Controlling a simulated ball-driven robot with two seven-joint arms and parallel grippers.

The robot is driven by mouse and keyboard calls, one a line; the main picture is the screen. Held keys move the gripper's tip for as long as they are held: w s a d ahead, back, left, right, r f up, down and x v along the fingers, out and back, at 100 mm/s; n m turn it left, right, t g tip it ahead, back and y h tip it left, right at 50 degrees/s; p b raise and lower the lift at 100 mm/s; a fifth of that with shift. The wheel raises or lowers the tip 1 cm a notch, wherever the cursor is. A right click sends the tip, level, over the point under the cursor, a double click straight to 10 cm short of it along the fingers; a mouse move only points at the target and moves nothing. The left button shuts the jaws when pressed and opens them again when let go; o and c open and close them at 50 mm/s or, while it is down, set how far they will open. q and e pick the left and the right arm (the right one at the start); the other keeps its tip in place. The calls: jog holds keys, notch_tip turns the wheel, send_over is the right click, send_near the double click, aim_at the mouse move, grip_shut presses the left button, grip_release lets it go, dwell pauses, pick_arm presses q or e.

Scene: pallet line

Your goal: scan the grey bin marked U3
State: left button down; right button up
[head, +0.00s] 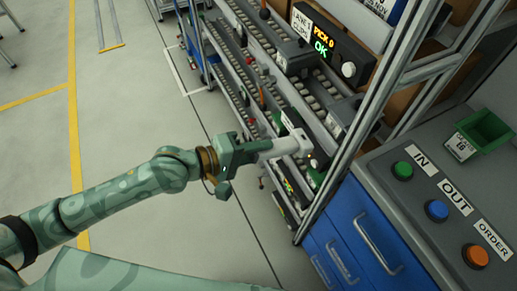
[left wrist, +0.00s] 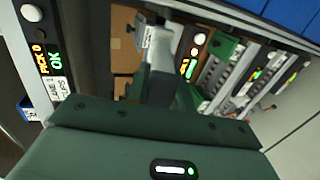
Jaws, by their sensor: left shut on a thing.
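My left gripper (head: 246,151) is shut on a pale grey and white hand scanner (head: 291,144). The scanner points right, toward the lower part of the flow rack, close in front of a small dark display unit there. In the left wrist view the scanner (left wrist: 160,58) stands out ahead of the gripper, with rack displays beyond it. I cannot make out a grey bin marked U3 in either view. My right gripper is not in view.
The roller rack (head: 262,72) has metal posts close to the scanner. A lane display (head: 324,43) reads PICK 0 and OK. At the right, a counter carries green, blue (head: 437,210) and orange buttons and a green bin (head: 484,132).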

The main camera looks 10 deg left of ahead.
aim_at(290, 137)
pick_arm(q)
jog(key=shift+w+n+t, duration=0.3)
jog(key=shift+w+t, duration=0.15)
jog(key=shift+t, duration=0.05)
jog(key=shift+w+d+h+b, duration=0.1)
jog(key=shift+w+h+b, duration=0.15)
jog(key=shift+h+b, duration=0.1)
jog(key=b+x, duration=0.2)
jog(key=x, duration=0.3)
jog(key=shift+w+d+f+b, duration=0.1)
jog(key=shift+w+d+b, duration=0.05)
jog(key=shift+d+b, duration=0.2)
jog(key=shift+w+d, duration=0.3)
jog(key=shift+d, duration=0.15)
jog(key=shift+w+d, duration=0.1)
jog(key=shift+d, duration=0.05)
jog(key=shift+w+d, duration=0.25)
jog(key=shift+d, duration=0.05)
jog(key=shift+d, duration=0.1)
dwell(0.9)
